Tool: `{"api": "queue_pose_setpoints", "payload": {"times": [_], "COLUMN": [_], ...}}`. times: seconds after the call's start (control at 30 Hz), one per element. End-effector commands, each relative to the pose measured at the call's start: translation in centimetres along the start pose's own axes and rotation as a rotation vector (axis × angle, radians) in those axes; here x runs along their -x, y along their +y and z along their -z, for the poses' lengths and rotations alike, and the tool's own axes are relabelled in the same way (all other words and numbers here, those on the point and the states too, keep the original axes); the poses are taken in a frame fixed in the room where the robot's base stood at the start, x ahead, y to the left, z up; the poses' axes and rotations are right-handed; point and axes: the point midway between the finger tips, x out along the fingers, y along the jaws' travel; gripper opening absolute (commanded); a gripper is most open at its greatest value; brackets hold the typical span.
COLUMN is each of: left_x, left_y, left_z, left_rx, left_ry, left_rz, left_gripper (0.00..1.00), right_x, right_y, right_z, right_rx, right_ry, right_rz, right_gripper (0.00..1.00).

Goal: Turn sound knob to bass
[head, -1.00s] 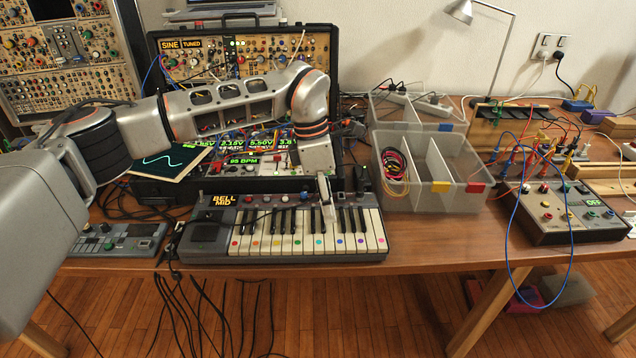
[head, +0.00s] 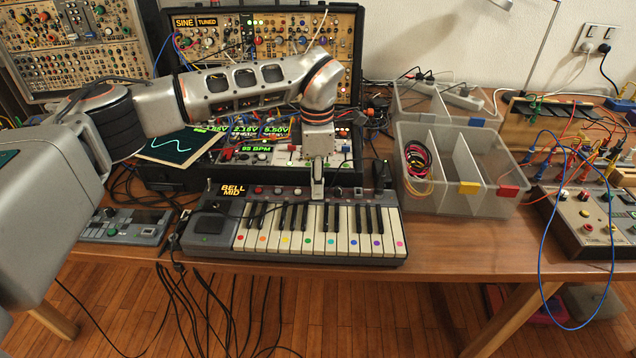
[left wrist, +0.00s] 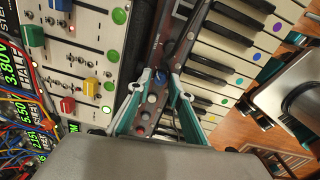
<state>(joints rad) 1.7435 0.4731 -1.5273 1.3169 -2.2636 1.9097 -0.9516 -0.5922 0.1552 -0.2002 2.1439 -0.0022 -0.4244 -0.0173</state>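The small keyboard (head: 300,247) lies at the table's front edge. Its display (head: 238,190) reads "BELL MID". A row of small knobs (head: 277,191) runs along its upper panel; I cannot tell which is the sound knob. My left gripper (head: 317,192) points down over the back edge of that panel, right of the display. My right gripper is not in view.
A lit synth case (head: 262,40) with cables stands behind the keyboard. A clear divided bin (head: 440,195) is to the right, then a control box (head: 590,225) with looping cables. A small grey device (head: 125,226) lies left.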

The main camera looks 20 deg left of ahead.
Motion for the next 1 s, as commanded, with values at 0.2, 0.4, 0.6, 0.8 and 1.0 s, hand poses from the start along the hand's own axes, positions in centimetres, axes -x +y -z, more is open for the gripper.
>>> {"api": "queue_pose_setpoints", "payload": {"times": [0.2, 0.4, 0.6, 0.8, 1.0], "left_x": [0.0, 0.0, 0.0, 0.4, 0.7], "left_y": [0.0, 0.0, 0.0, 0.0, 0.0], "left_z": [0.0, 0.0, 0.0, -0.1, -0.1], "left_rx": [0.000, 0.000, 0.005, 0.055, 0.176], "left_ry": [-0.001, -0.001, -0.001, -0.001, 0.002], "left_rz": [-0.001, -0.001, -0.001, -0.004, -0.007], "left_gripper": [0.20, 0.00, 0.00, 0.00, 0.00], "right_x": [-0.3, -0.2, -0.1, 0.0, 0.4], "right_y": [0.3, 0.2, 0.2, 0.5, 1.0], "right_z": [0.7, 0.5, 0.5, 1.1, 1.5], "right_rx": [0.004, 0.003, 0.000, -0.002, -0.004], "right_ry": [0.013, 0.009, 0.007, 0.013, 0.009], "right_rz": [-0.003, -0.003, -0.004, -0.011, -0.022], "right_gripper": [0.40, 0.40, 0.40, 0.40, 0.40]}}
